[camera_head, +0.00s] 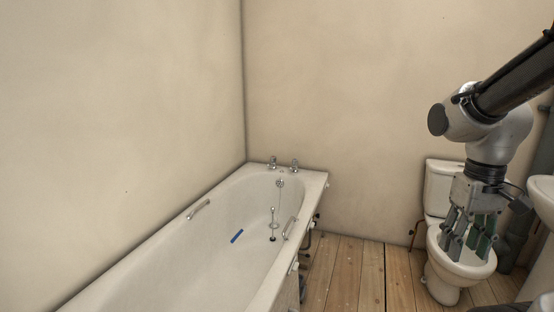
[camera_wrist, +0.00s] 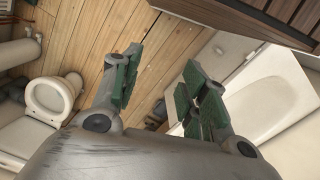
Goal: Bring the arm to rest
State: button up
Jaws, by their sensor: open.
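My arm reaches in from the upper right in the head view, with my gripper (camera_head: 468,238) pointing down. In that view the gripper overlaps the toilet (camera_head: 440,190), and its fingers show in front of the bowl. In the wrist view my gripper (camera_wrist: 160,92) has its two green-padded fingers spread apart. The gripper is open and empty.
A white bathtub (camera_head: 150,285) stands along the left wall, with a blue strip (camera_head: 237,236) lying inside it. A washbasin (camera_head: 543,195) is at the right edge. Wooden floor (camera_head: 345,275) is clear between bathtub and toilet. The wrist view also shows the toilet (camera_wrist: 50,97).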

notch_tip(320, 180, up, 8)
jog(key=s+t, duration=0.2)
jog(key=t, duration=0.3)
jog(key=shift+s+r, duration=0.15)
jog(key=shift+s, duration=0.2)
jog(key=shift+o, duration=0.2)
jog(key=shift+a, duration=0.1)
